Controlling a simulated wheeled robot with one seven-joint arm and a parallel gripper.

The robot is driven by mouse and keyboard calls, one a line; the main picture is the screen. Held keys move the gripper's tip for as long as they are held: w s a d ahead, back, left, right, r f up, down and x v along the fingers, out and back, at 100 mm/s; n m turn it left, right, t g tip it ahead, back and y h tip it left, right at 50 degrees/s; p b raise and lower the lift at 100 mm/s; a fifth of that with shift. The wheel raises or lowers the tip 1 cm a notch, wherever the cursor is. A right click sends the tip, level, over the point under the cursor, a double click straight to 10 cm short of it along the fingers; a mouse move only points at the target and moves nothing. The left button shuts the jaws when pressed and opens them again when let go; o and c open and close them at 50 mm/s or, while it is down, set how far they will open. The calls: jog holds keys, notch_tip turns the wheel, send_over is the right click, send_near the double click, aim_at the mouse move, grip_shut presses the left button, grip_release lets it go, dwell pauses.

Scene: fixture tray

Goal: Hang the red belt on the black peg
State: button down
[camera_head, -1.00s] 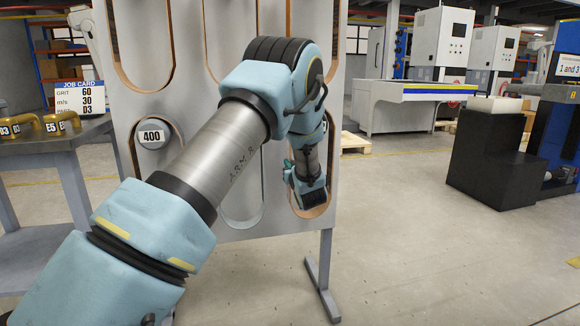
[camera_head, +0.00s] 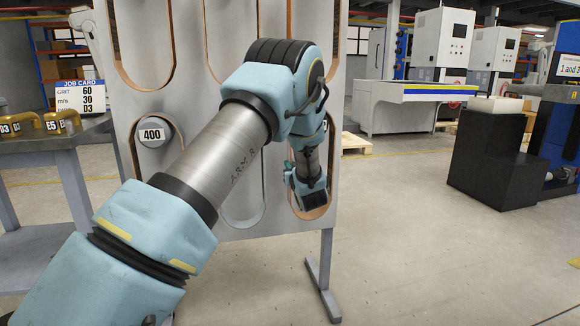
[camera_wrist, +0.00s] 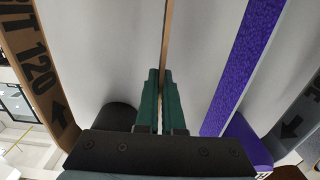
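In the wrist view, my gripper (camera_wrist: 161,95) has its two green fingers close together. A thin tan belt edge (camera_wrist: 167,30) runs between them and up out of frame. It is seen edge-on, so its face colour is hidden and I cannot tell whether it is the red belt. A dark rounded peg-like end (camera_wrist: 118,116) shows left of the fingers. A dark red patch (camera_wrist: 288,172) shows at the lower right corner. In the head view, my gripper (camera_head: 312,200) is at the lower end of the rightmost belt loop on the pale board; the fingers are unclear there.
In the wrist view, a purple belt (camera_wrist: 243,65) is to the right and a tan belt strip marked 120 (camera_wrist: 40,75) to the left. A round grey knob labelled 400 (camera_head: 153,132) is on the board. A table (camera_head: 50,140) with gold pieces and a job card stands left.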

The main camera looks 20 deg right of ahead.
jog(key=c, duration=0.7)
grip_release()
jog(key=shift+s, duration=0.1)
jog(key=s, duration=0.3)
jog(key=s+a, duration=0.1)
jog(key=s, duration=0.6)
jog(key=shift+s+a+p, duration=0.15)
jog(key=shift+s+p, duration=0.2)
dwell(0.4)
